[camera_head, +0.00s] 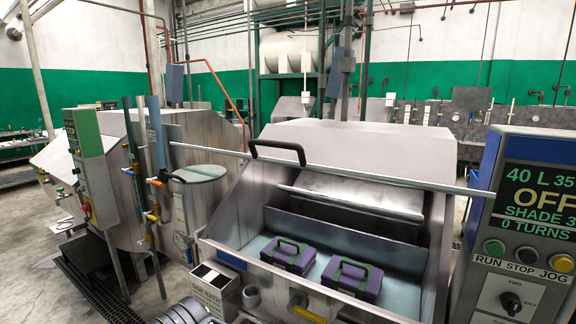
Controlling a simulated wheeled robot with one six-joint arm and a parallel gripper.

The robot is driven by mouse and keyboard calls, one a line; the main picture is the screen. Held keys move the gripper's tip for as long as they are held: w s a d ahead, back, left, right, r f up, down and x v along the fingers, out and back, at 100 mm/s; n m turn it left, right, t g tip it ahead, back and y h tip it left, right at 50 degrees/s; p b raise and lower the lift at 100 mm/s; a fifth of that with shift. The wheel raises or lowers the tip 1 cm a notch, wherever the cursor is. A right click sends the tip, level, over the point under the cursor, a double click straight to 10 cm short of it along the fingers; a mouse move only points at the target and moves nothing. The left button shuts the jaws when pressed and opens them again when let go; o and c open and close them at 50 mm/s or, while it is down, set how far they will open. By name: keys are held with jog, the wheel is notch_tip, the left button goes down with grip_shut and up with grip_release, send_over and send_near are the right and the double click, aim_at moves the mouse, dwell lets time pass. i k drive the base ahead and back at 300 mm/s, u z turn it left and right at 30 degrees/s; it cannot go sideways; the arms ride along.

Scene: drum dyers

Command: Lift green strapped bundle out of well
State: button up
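Two purple bundles with dark green straps and raised loop handles sit side by side in the well (400,287) of a steel machine: a left bundle (288,258) and a right bundle (352,280). Both look alike, and both show green strapping. They rest upright in or on a pale blue-green surface, which looks like liquid; I cannot tell how deep they sit. A small gap separates them. The well is open at the top towards me. My gripper is not in view.
A long metal bar (380,178) and a black handle (277,151) cross above the well. A control panel (530,225) reading OFF and 0 TURNS stands at right. A small labelled box (215,287) stands front left. A yellow valve handle (305,307) is below the front rim.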

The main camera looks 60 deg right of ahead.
aim_at(298, 259)
jog(key=z, duration=0.2)
jog(key=i, duration=1.65)
jog(key=z, duration=1.75)
